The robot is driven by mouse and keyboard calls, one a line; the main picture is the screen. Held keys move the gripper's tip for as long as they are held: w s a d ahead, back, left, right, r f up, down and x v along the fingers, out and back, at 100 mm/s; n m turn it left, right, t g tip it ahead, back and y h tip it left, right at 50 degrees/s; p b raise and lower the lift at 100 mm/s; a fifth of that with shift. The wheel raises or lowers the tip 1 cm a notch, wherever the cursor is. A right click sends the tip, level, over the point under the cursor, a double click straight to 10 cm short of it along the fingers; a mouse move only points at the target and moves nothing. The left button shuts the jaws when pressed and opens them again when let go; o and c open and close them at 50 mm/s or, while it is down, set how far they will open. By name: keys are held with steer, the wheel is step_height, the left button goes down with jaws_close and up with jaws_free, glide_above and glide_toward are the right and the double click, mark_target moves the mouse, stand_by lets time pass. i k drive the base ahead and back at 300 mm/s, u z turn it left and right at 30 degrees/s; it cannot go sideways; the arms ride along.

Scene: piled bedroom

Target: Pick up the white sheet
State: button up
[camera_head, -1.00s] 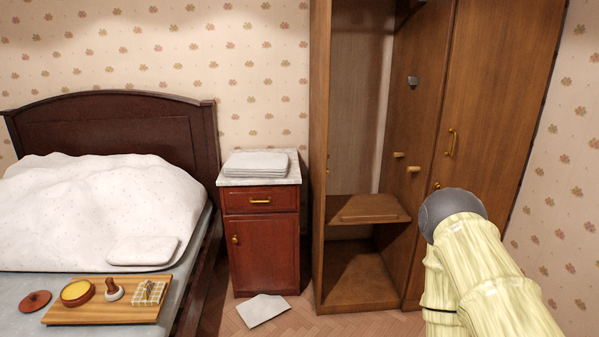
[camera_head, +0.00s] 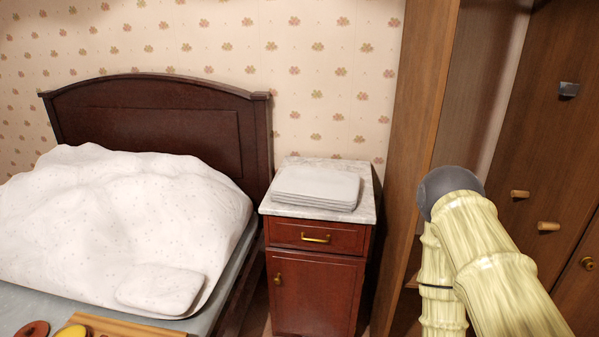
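Several white things show. A stack of folded white cloths or sheets (camera_head: 315,187) lies on the marble top of the nightstand (camera_head: 358,214). A rumpled white speckled cover (camera_head: 110,215) is spread over the bed. A small flat white piece (camera_head: 162,290) lies at the cover's front right edge. A flat white sheet on the floor before the nightstand showed a second ago and is now out of view. I cannot tell which one the task means. My arm shows at the right, but my gripper is not in view.
The red-brown nightstand has a drawer (camera_head: 316,237) and a door, both shut. A wooden tray (camera_head: 125,329) on the bed is cut off at the bottom edge. A tall open wardrobe (camera_head: 412,130) stands close to the nightstand's right, behind my arm.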

mark_target(329, 189)
steer(key=u, duration=0.15)
steer(key=i, duration=1.25)
steer(key=u, duration=0.15)
